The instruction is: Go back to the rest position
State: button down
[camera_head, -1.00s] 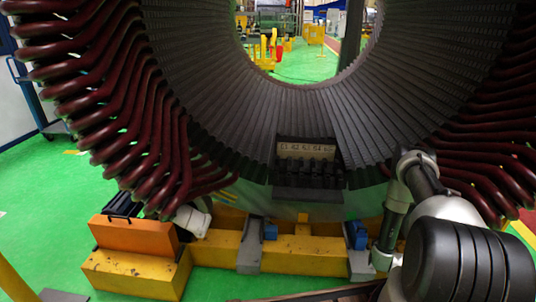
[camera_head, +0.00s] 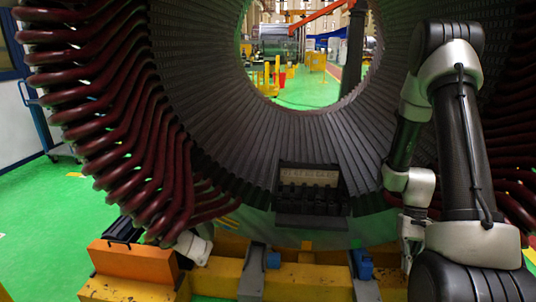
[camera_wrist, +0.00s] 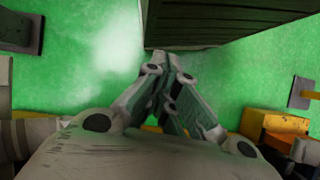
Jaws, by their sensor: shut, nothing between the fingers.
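The stator (camera_head: 300,125) is a large dark ring with slotted inner walls and dark red coils (camera_head: 125,125) on its left side. My arm is raised at the right of the head view, in front of the ring. My gripper shows in the wrist view (camera_wrist: 172,75), its fingers drawn together with nothing between them. It points down toward the green floor (camera_wrist: 100,45). A dark ribbed surface (camera_wrist: 215,25) lies just beyond the fingertips; I cannot tell whether they touch. The gripper's fingers cannot be made out in the head view.
A yellow base beam (camera_head: 315,280) with grey and blue clamps runs below the ring. A dark labelled block (camera_head: 308,190) sits at the ring's bottom. Green floor (camera_head: 45,215) is clear at the left.

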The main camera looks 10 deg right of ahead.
jog(key=s+a+r+n+t, duration=0.1)
jog(key=s+a+r+t, duration=0.1)
jog(key=r, duration=0.9)
jog(key=s+a+r+n+t+h, duration=0.1)
jog(key=s+a+r+t, duration=0.2)
jog(key=r, duration=0.8)
jog(key=s+a+r+n+t+h, duration=0.1)
jog(key=a+r+t, duration=0.3)
jog(key=r, duration=0.7)
jog(key=shift+s+a+r+n, duration=0.3)
jog(key=shift+s+a+n, duration=0.1)
jog(key=shift+s+a, duration=0.55)
